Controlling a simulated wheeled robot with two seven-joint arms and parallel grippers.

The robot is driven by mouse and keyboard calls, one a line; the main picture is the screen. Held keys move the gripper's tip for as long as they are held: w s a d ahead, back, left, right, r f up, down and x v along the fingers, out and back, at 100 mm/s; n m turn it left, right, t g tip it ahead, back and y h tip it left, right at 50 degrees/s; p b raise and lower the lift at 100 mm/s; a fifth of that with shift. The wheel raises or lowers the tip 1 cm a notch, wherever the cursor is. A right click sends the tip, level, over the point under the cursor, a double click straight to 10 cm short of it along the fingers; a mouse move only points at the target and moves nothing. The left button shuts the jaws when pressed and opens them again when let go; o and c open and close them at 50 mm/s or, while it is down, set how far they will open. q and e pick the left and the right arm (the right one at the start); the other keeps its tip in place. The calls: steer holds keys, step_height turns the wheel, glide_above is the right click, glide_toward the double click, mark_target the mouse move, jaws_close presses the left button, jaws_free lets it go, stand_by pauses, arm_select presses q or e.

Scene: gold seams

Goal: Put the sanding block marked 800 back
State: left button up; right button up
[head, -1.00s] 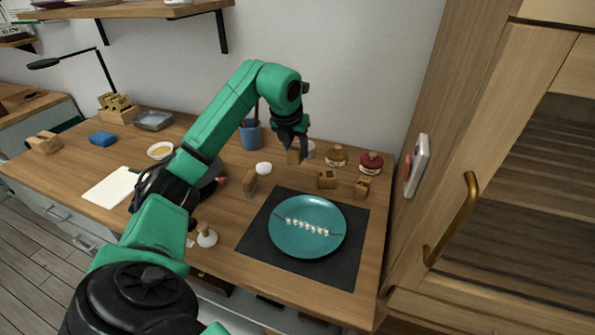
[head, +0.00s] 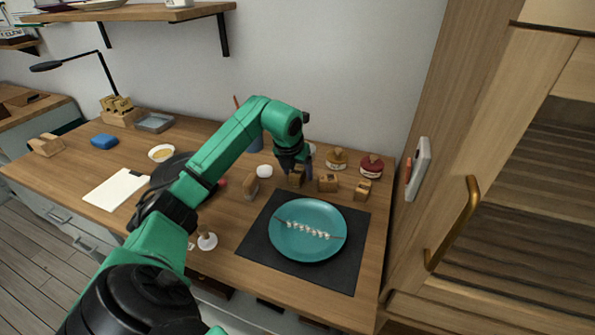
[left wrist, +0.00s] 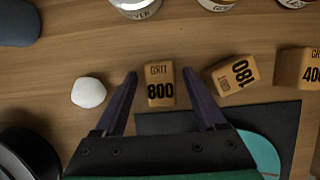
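The small wooden sanding block marked 800 (left wrist: 160,92) stands on the wooden table, its GRIT 800 face toward the left wrist camera. It also shows in the head view (head: 297,179), at the left end of a row of blocks. My left gripper (left wrist: 161,76) is open, with one finger on each side of the 800 block and a gap on both sides. In the head view the left gripper (head: 293,164) is just above it. The block marked 180 (left wrist: 233,74) sits turned to its right, and the block marked 400 (left wrist: 300,68) stands further right. My right gripper is not in view.
A dark mat (head: 345,270) with a teal plate (head: 290,247) lies in front of the blocks. Lidded jars (head: 371,167) stand behind them. A white round thing (left wrist: 88,93) lies to the left. A brown block-like object (head: 250,188) stands left of the row.

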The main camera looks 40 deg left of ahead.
arm_select(q)
steer(key=v, duration=1.2)
steer(key=shift+r, duration=0.1)
